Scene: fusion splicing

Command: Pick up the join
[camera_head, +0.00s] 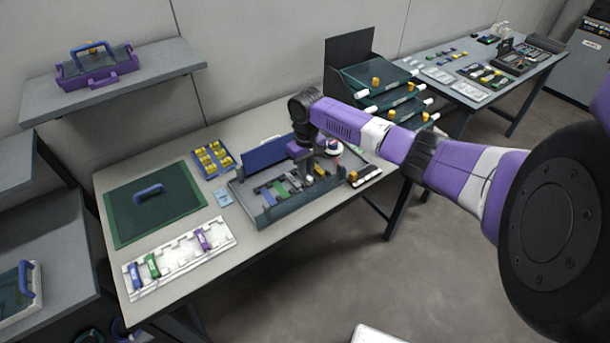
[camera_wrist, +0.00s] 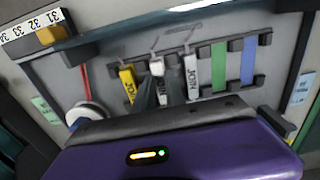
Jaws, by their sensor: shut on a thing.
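My gripper (camera_wrist: 160,92) is pointed down into the grey tray (camera_wrist: 82,57), its dark fingers closed around a white join (camera_wrist: 157,67). The fingers hide most of this join; a thin pale lead rises from its top end. It sits in line with the neighbouring pieces, and I cannot tell whether it is clear of its holder. Right beside it is another white piece marked JOIN (camera_wrist: 191,78), and to its left a yellow marked piece (camera_wrist: 128,82). In the head view my gripper (camera_head: 304,168) is over the tray (camera_head: 262,215), and the held join cannot be made out.
A green strip (camera_wrist: 220,66) and a blue strip (camera_wrist: 248,62) lie right of the joins. A white round reel (camera_wrist: 86,113) with a red line is at the left.

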